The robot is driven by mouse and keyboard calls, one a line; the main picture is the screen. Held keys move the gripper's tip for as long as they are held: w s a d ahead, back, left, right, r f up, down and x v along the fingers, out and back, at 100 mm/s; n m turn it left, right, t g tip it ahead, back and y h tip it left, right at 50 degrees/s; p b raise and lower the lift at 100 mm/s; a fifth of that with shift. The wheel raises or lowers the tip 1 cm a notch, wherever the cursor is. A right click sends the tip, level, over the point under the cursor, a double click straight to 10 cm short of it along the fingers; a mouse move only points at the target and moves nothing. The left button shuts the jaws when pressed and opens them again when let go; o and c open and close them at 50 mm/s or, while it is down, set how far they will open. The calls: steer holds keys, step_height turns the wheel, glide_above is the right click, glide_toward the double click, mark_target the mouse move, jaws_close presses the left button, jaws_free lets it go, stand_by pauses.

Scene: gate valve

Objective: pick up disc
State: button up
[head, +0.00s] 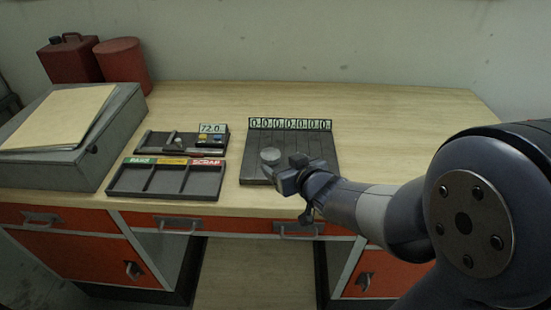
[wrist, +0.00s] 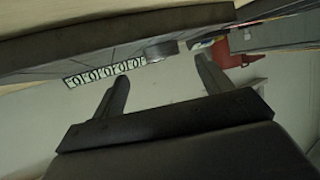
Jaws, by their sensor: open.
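A grey round disc (head: 270,156) stands out on the dark slotted board (head: 322,172) with a row of number plates along its back edge. The disc also shows in the wrist view (wrist: 162,50), ahead of the gap between my fingers and against the board's surface. My gripper (head: 287,172) is just to the near right of the disc in the head view. Its two fingers are spread apart in the wrist view (wrist: 163,82), with nothing between them. Whether a fingertip touches the disc I cannot tell.
A tray (head: 168,195) with green, yellow and red labels lies left of the board. A grey case (head: 60,160) and red containers (head: 122,62) stand at the left. The table's right side is clear.

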mark_target(273, 157)
steer(key=x, duration=0.5)
steer(key=shift+w+a+f, duration=0.1)
steer(key=shift+w+a, duration=0.15)
steer(key=shift+c, duration=0.2)
steer(key=c, duration=1.3)
